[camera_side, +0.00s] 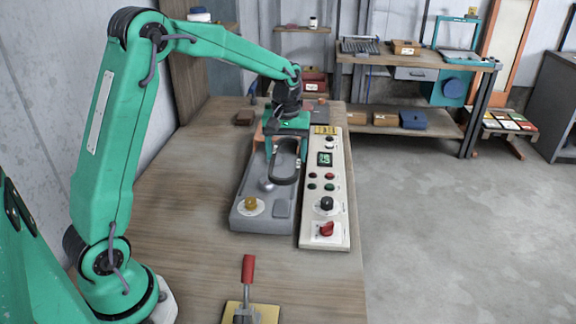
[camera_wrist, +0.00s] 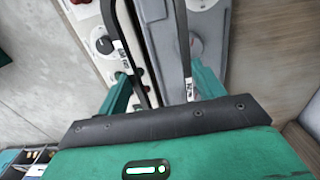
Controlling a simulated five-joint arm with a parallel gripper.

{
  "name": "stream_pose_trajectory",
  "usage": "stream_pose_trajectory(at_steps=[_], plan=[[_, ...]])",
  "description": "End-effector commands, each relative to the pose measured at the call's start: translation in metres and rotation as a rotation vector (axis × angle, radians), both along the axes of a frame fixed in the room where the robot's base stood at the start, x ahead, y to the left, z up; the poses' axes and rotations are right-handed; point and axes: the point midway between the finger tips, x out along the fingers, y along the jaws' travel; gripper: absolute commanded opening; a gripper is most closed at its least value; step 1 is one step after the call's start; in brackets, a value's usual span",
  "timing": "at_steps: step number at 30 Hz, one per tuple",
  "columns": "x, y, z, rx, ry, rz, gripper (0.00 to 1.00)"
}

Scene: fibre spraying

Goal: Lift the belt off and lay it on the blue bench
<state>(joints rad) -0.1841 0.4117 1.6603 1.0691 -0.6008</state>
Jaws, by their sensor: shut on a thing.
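My gripper (camera_side: 286,148) is over the grey machine (camera_side: 262,214), pointing down. A dark belt (camera_side: 285,182) shows as a narrow loop at the fingers, in front of the machine's upper face. Whether the belt still touches the machine is unclear. A bench (camera_side: 418,63) at the back has a wood-coloured top and blue items; no plainly blue bench top shows.
A cream control panel (camera_side: 312,222) with knobs and buttons stands close along the machine's right side. A red-handled tool (camera_side: 247,270) is at the front of the wooden table (camera_side: 185,205). The table's left part is clear. Open floor lies to the right.

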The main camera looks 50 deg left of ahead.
Motion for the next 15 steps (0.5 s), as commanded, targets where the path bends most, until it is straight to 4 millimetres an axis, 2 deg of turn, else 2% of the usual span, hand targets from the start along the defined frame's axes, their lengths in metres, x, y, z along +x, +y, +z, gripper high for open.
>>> stream_pose_trajectory(at_steps=[6, 15], plan=[[-0.003, -0.018, 0.011, 0.000, -0.001, -0.001, 0.44], [-0.004, -0.021, 0.013, 0.000, 0.000, 0.001, 0.44]])
